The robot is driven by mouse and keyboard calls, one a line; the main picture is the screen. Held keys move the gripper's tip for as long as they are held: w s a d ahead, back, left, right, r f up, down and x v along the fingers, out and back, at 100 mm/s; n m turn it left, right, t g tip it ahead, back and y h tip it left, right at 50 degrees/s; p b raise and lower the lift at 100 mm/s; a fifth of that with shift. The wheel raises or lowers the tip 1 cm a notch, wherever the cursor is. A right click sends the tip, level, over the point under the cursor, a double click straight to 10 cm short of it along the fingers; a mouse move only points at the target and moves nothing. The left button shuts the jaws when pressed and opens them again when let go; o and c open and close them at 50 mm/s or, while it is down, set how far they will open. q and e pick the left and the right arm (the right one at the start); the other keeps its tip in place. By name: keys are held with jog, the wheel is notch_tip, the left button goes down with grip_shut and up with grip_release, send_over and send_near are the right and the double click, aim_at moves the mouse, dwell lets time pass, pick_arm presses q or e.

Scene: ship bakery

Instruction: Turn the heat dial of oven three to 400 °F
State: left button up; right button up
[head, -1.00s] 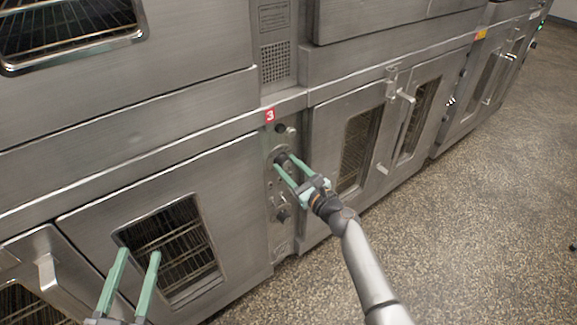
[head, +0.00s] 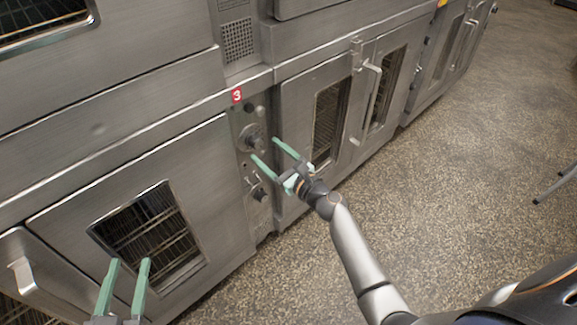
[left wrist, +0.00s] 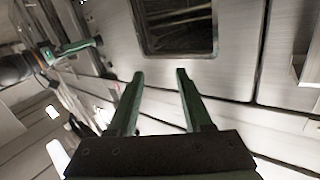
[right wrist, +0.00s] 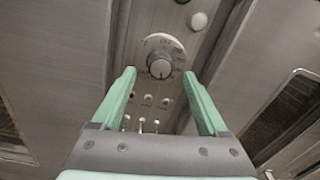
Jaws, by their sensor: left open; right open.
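The red number 3 label (head: 237,96) marks oven three's narrow control panel (head: 262,213). The heat dial (head: 251,138), a round knob on a marked disc, sits below the label. In the right wrist view the dial (right wrist: 160,66) is clear, beyond and between the fingertips; its markings are too small to read. My right gripper (head: 264,149) is open and empty, in front of the panel and apart from the dial. My left gripper (head: 129,263) is open and empty before the left oven door; its fingers (left wrist: 160,76) also show in the left wrist view.
A second knob (head: 260,194) and small switches (right wrist: 141,124) sit below the dial. Glass-windowed oven doors (head: 155,235) stand on both sides, with protruding handles (head: 366,105). The speckled floor (head: 450,180) at right is mostly clear.

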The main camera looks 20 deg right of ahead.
pick_arm(q)
jog(key=shift+s+a+f+n+g+y+p, duration=0.15)
jog(key=shift+f+g, duration=0.3)
jog(key=shift+f, duration=0.45)
jog(key=shift+s+d+f+n+g+y+p, duration=0.1)
jog(key=shift+s+f+g, duration=0.25)
jog(key=shift+f, duration=0.55)
jog(key=shift+s+a+f+n+g+y+p, duration=0.15)
jog(key=shift+f+g, duration=0.35)
jog(key=shift+f, duration=0.4)
pick_arm(e)
jog(key=v, duration=0.9)
pick_arm(q)
jog(key=shift+d, duration=0.1)
pick_arm(e)
jog(key=shift+w, duration=0.1)
